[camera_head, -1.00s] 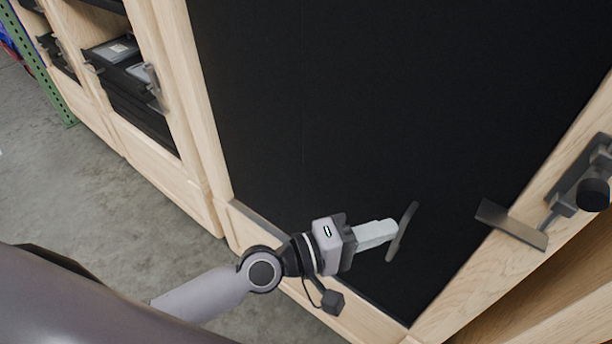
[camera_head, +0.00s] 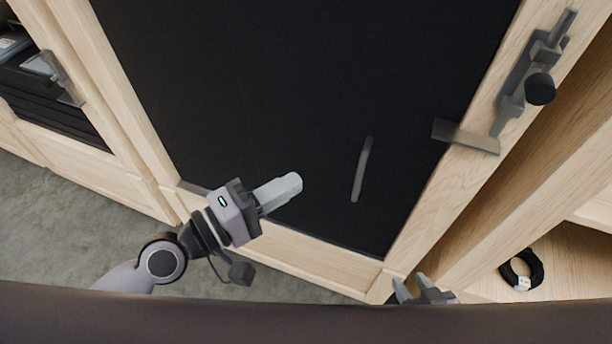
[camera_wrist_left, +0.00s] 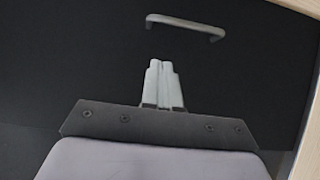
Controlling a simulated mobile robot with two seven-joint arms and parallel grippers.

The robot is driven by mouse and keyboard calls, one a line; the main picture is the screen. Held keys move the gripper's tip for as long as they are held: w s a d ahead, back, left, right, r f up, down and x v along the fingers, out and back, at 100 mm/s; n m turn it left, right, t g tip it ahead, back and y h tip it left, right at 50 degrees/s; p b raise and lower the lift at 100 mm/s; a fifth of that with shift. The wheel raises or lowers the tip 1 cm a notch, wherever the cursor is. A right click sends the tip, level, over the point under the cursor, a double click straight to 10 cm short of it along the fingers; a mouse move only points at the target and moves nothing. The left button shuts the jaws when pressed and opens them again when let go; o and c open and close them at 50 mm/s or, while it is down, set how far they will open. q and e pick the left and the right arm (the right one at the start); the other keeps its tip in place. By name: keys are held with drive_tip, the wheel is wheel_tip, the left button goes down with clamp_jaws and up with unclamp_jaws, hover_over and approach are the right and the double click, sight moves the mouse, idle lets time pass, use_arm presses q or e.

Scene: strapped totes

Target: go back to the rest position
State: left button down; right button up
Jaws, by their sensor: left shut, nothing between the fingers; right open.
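My left gripper (camera_head: 292,184) is shut and empty in front of a black door panel (camera_head: 290,80) in a light wooden frame. A grey bar handle (camera_head: 361,170) on the panel stands to the right of the fingertips, apart from them. In the left wrist view the shut fingers (camera_wrist_left: 160,68) point toward the handle (camera_wrist_left: 186,26), with a gap between. My right gripper (camera_head: 425,288) shows only its fingertips at the bottom edge of the head view, apart from each other; the rest is hidden behind my own body.
A latch with a black knob (camera_head: 540,89) and a grey plate (camera_head: 466,136) sit on the frame at the right. A black coil (camera_head: 521,270) lies on a wooden shelf at the lower right. Another cabinet with dark totes (camera_head: 50,105) stands at the left. Grey floor (camera_head: 70,200) is clear.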

use_arm(q)
drive_tip(key=shift+b+v, duration=0.65)
drive_tip(key=shift+v, duration=1.35)
drive_tip(key=s+a+f+m+y+p, duration=0.2)
drive_tip(key=a+f+m+y, duration=0.3)
drive_tip(key=f, duration=0.4)
drive_tip(key=s+a+f+m+y+p, duration=0.2)
drive_tip(key=s+a+f+m+y, duration=0.1)
drive_tip(key=a+f+y, duration=0.4)
wheel_tip(320, 180, down, 3)
drive_tip(key=shift+s+a+f+m, duration=0.2)
drive_tip(key=shift+s+a+m, duration=0.2)
drive_tip(key=shift+m, duration=0.5)
